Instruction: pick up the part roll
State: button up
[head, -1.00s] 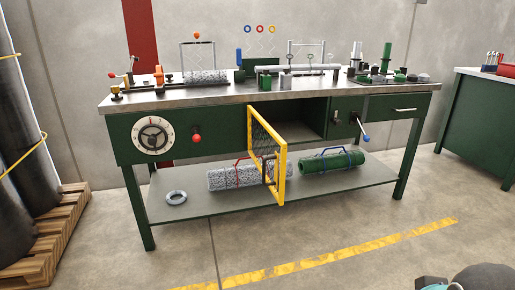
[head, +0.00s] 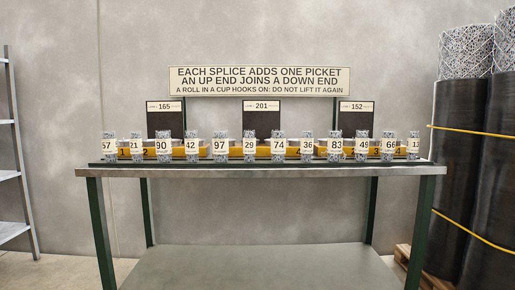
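Several small mesh part rolls stand upright in a row along the front of a bench (head: 260,172) in the head view. Each has a white number label. Among them are roll 90 (head: 163,146), roll 97 (head: 220,146), roll 74 (head: 279,146) and roll 83 (head: 336,146). Roll 57 (head: 108,145) is at the left end and roll 13 (head: 413,145) at the right end. Behind them are yellow blocks with numbers, partly hidden. My gripper is not in view.
Dark boards marked 165 (head: 165,120), 201 (head: 261,120) and 152 (head: 356,120) stand behind the rolls, under a sign (head: 259,81). The lower shelf (head: 250,268) is bare. Tall black rolls (head: 452,170) stand at right on a pallet; a rack (head: 12,150) is at left.

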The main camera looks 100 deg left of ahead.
aim_at(335, 141)
jog(key=u, duration=3.3)
jog(key=i, duration=0.6)
jog(key=u, duration=1.1)
jog(key=i, duration=2.15)
jog(key=z, duration=0.9)
